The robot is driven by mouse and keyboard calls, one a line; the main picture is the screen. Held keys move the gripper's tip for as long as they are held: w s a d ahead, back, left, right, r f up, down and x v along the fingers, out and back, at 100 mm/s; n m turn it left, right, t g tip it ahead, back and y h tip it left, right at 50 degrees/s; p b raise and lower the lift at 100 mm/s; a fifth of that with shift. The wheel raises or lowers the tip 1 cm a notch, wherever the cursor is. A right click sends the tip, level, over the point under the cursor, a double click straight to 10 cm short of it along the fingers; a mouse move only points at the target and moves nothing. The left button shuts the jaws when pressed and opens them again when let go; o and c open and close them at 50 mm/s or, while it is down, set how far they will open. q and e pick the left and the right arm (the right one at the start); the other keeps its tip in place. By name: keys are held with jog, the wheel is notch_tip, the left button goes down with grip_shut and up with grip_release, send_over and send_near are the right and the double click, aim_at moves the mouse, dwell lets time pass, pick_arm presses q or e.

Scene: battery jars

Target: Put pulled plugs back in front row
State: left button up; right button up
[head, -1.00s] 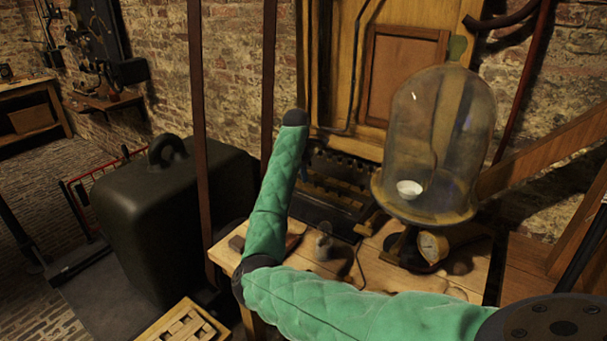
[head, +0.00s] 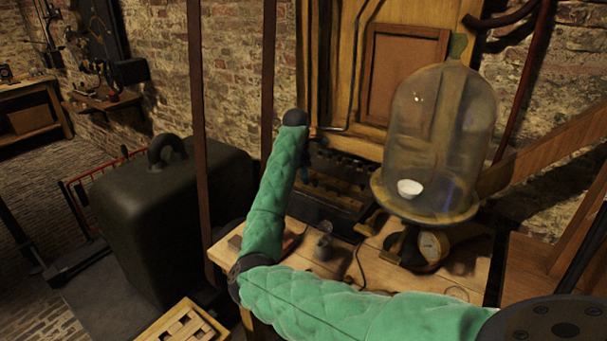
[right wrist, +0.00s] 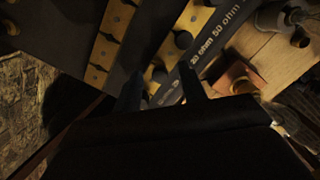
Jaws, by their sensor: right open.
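The plug box (head: 342,188) is a dark resistance box at the back of the wooden table, partly behind my right arm. In the right wrist view it has brass strips (right wrist: 108,40) with holes and a dark label strip (right wrist: 215,38) reading "20 ohm" and "50 ohm". Dark plug knobs stand along the strip beside the label, one farther up (right wrist: 183,39) and one (right wrist: 159,75) between my fingertips. My right gripper (right wrist: 158,72) is open over this row; whether it touches the knob is unclear. In the head view it is mostly hidden behind my wrist. My left gripper is out of view.
A small grey object (head: 324,246) is on the table (head: 335,268). A reddish block (right wrist: 240,78) and a dark knobbed piece (right wrist: 298,38) lie beside the box.

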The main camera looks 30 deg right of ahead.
notch_tip(320, 180, up, 8)
jog(key=b, duration=0.2)
jog(key=shift+w+a+f+b, duration=0.15)
jog(key=shift+a+b, duration=0.15)
jog(key=shift+a, duration=0.15)
